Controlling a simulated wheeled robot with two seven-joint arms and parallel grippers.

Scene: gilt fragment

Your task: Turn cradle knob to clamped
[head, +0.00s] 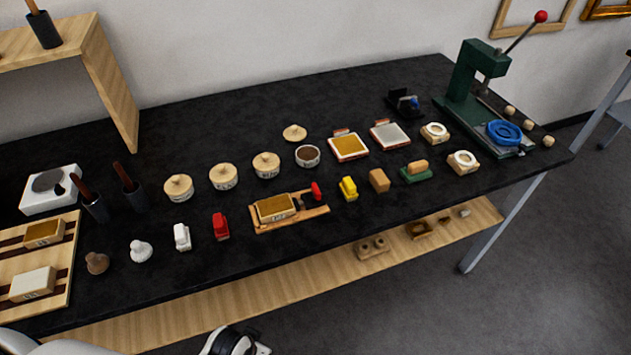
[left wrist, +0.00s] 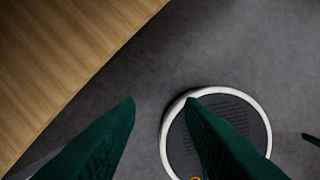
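The wooden cradle (head: 262,226) lies near the front middle of the black table in the head view. A gilt-topped block (head: 276,207) sits in it. A red knob (head: 316,191) stands at the cradle's right end, beside a dark part; its exact setting is too small to read. My left gripper (left wrist: 160,102) shows in the left wrist view as two green fingers, spread apart with nothing between them. It points down over the floor, away from the cradle. My right gripper is in neither view.
Red (head: 220,227), white (head: 182,237) and yellow (head: 348,188) small items stand near the cradle. Lidded round pots (head: 223,177) stand behind it. A green press (head: 470,75) is at the far right. A wooden shelf (head: 240,305) runs below the table's front edge.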

